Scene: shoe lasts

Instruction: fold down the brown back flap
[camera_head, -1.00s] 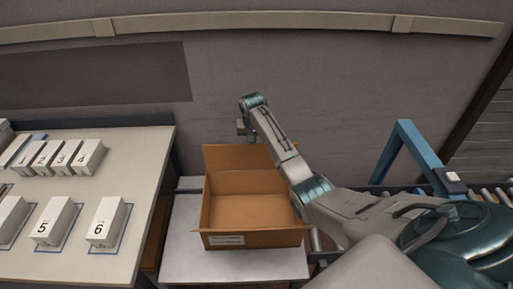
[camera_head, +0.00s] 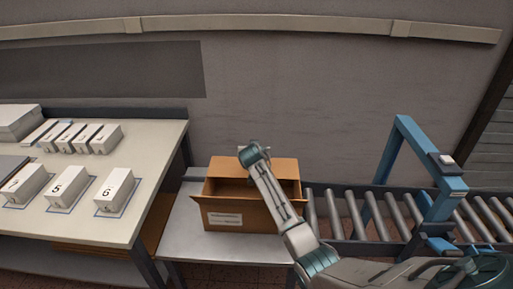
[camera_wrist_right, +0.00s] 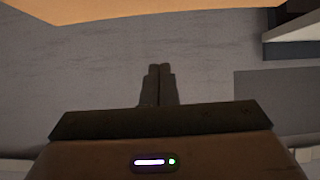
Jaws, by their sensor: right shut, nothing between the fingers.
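The open brown cardboard box (camera_head: 255,219) stands on a grey metal table, with a white label on its front. Its brown back flap (camera_head: 284,168) stands up along the far edge; its exact tilt is hard to tell. My right arm reaches across the box from the lower right and covers part of the flap and the right side. Its wrist is over the flap, but the fingertips are hidden in the head view. In the right wrist view my right gripper (camera_wrist_right: 158,72) has its fingers together and empty, with brown cardboard along the top edge. My left gripper is not in view.
A pale table (camera_head: 150,150) with several numbered white blocks stands at the left. A roller conveyor (camera_head: 400,212) with a blue frame (camera_head: 385,150) lies to the right. The grey wall (camera_head: 310,100) is close behind the box. The metal table (camera_head: 200,245) is bare in front.

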